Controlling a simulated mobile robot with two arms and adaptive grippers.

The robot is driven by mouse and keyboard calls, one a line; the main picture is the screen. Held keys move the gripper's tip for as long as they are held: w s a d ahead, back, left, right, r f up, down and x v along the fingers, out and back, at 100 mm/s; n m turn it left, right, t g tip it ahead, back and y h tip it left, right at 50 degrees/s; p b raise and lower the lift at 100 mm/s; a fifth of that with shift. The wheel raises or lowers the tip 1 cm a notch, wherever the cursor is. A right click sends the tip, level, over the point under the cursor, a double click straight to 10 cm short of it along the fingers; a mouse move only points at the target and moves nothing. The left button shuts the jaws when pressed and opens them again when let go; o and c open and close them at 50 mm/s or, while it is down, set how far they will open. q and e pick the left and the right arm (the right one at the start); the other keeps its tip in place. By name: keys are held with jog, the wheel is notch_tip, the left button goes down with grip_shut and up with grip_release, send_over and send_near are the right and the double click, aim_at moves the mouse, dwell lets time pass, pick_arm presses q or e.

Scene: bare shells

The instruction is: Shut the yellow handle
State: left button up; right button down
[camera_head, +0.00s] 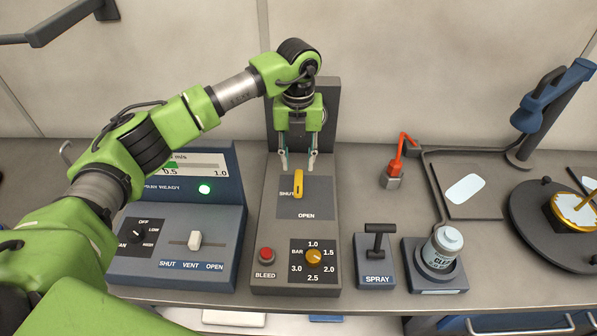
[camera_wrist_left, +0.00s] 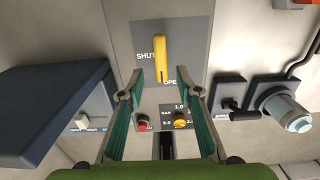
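The yellow handle (camera_head: 298,184) sits on a grey plate of the middle control panel. Its long axis runs up-down in the picture, its lower end toward the word OPEN; SHUT is printed to its left. It also shows in the left wrist view (camera_wrist_left: 161,58), upright beyond the fingertips. My left gripper (camera_head: 298,164) is open and empty, pointing down above the panel just behind the handle, with its fingers spread to either side. In the left wrist view the gripper (camera_wrist_left: 164,78) shows a wide gap between its fingers. No contact with the handle is visible. My right gripper is not in view.
The same panel has a red BLEED button (camera_head: 265,254) and a yellow BAR knob (camera_head: 314,257). A blue console (camera_head: 225,215) with a slider stands left. A SPRAY lever (camera_head: 375,240), a glue can (camera_head: 441,248) and a red-orange device (camera_head: 396,165) stand right.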

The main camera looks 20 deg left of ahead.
aim_at(298, 181)
pick_arm(q)
notch_tip(298, 181, down, 7)
jog(key=shift+r+p, duration=0.2)
jog(key=shift+p, duration=0.65)
grip_shut()
